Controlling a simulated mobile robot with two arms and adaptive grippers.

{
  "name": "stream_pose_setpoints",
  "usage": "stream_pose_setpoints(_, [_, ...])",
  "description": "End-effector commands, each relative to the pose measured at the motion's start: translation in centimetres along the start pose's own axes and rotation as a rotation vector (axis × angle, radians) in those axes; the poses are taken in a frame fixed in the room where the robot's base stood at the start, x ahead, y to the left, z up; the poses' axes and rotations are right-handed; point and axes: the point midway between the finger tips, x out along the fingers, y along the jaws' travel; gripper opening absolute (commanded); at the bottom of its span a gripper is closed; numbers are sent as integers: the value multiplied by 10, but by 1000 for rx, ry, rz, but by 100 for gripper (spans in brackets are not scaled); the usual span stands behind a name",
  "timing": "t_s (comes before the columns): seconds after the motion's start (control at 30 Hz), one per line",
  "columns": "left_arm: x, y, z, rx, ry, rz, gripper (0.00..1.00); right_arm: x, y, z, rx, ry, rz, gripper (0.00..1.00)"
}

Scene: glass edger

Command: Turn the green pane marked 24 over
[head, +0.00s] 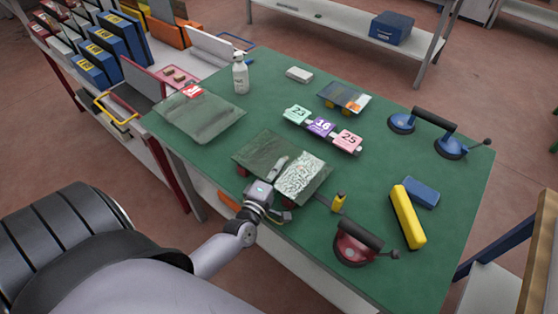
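A dark green pane (258,150) lies slightly raised on the green bench, with a pale patterned patch (299,177) over its right part. I can read no 24 on it. Another greenish pane (203,119) lies at the bench's left corner with a red label (193,91) whose mark is too small to read. My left gripper (276,172) is at the front edge of the dark green pane, with a finger over its upper face. Whether it is shut on the pane I cannot tell; the underside is hidden. My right gripper is not in view.
Tags 23 (297,113), 16 (321,126) and 25 (347,139) stand behind the pane. A red suction cup (353,248), a yellow bar (407,217) and a blue block (422,191) lie right. A double suction lifter (437,130) and a white bottle (240,74) stand farther back.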

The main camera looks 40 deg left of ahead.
Motion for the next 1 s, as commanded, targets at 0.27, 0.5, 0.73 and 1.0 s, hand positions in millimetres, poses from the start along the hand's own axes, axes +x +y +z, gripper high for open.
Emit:
stream_pose_setpoints(0.27, [0, 1, 0, 0, 0, 2, 22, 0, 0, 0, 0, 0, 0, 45])
stream_pose_setpoints(0.5, [0, 0, 0, 0, 0, 0, 28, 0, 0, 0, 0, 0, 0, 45])
stream_pose_setpoints(0.73, [-7, -4, 0, 0, -1, -8, 28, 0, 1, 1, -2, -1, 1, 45])
stream_pose_setpoints(1.0, [-56, -4, 0, 1, -2, -10, 28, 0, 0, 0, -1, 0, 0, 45])
